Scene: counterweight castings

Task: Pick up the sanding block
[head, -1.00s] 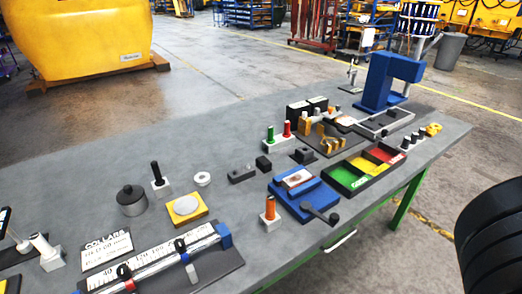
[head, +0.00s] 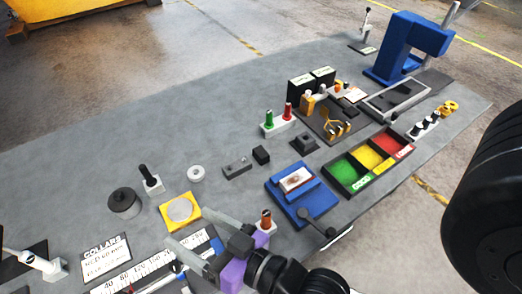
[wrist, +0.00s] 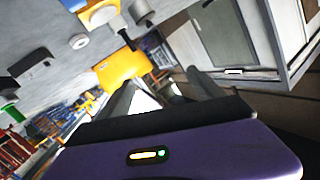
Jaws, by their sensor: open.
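No block is clearly marked as the sanding block. Candidates in the head view are a small black block (head: 261,155) near the bench middle, a longer dark grey block (head: 237,167) to its left, and a dark block with a raised top (head: 304,142) to its right. My gripper (head: 177,228) is open and empty over the front of the bench, left of an orange-handled tool in a white holder (head: 266,222) and nearer than these blocks. In the wrist view, my spread fingers (wrist: 165,88) show above the purple gripper body.
A blue fixture (head: 302,194), a tray of green, yellow and red bins (head: 340,170) and a blue press frame (head: 408,45) stand to the right. A yellow plate with a grey disc (head: 194,221) and a ruler (head: 130,280) lie near my gripper. The back-left bench is clear.

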